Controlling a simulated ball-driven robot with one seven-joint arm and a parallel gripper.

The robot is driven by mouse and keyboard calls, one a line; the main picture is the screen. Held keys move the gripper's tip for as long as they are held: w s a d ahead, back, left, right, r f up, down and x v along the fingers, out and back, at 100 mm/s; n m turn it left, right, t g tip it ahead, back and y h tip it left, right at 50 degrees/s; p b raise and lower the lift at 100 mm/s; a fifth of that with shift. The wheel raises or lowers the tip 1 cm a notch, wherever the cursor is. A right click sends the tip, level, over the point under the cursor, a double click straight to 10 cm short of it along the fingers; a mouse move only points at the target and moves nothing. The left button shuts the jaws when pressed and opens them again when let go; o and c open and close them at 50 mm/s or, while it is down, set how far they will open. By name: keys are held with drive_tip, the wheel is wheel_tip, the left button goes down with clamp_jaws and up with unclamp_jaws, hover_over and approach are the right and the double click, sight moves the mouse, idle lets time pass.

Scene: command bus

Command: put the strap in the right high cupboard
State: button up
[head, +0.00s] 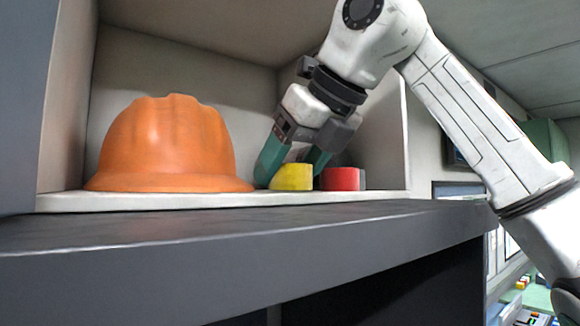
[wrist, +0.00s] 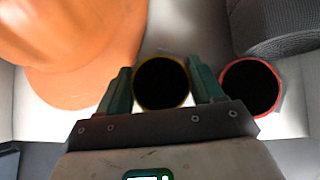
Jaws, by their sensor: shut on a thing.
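My gripper (head: 293,165) is inside an open high cupboard (head: 120,202), its fingers pointing down close to the shelf. Its green fingers are shut on a yellow round thing (head: 292,178) with a dark round top, which also shows between the fingertips in the wrist view (wrist: 162,82). The yellow thing is at shelf level. I cannot tell for sure whether it is the strap. A grey ribbed thing (wrist: 275,25), like rolled webbing, lies deeper on the right in the wrist view and is mostly out of frame.
A large orange helmet (head: 170,145) fills the shelf left of my gripper. A red round thing (head: 342,179) with a dark top stands close on the right. The cupboard's right wall (head: 385,150) is beyond it. A dark ledge (head: 240,235) runs in front, below the shelf.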

drive_tip(key=shift+f, duration=0.15)
drive_tip(key=o, duration=1)
drive_tip(key=shift+c, duration=0.2)
drive_tip(key=b+v, duration=0.2)
drive_tip(key=v, duration=1)
